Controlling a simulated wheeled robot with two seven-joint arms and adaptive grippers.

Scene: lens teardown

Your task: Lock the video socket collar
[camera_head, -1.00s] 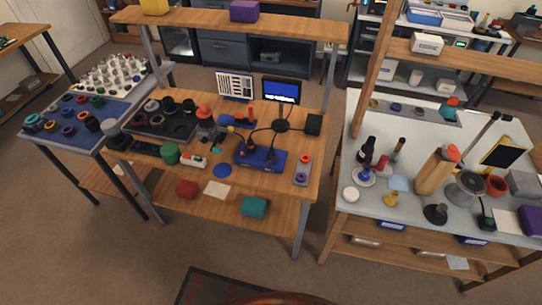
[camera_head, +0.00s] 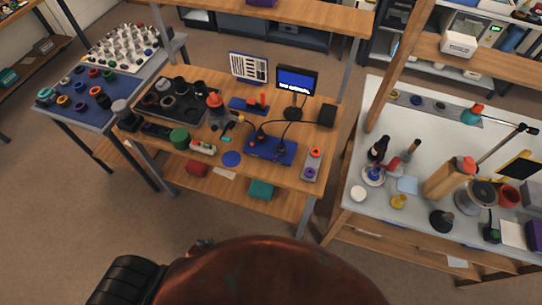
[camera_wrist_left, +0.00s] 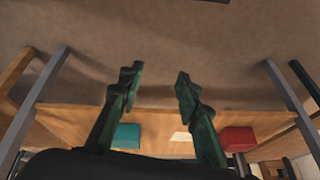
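A blue block with dark fittings and black cables (camera_head: 271,149) sits at the front right of the wooden bench (camera_head: 215,166). It looks like the socket unit, but a collar is too small to make out. A monitor with a blue screen (camera_head: 297,82) stands behind it. In the left wrist view my left gripper (camera_wrist_left: 160,70) has its two dark green fingers apart, with nothing between them. It faces the floor and the bench's lower shelf (camera_wrist_left: 165,120). My right gripper is in neither current view.
The lower shelf holds a teal box (camera_head: 261,190) and a red box (camera_head: 197,168). A black tray (camera_head: 172,103) and a green cylinder (camera_head: 179,138) are on the bench. A crowded white table (camera_head: 335,210) stands to the right. Open floor lies in front.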

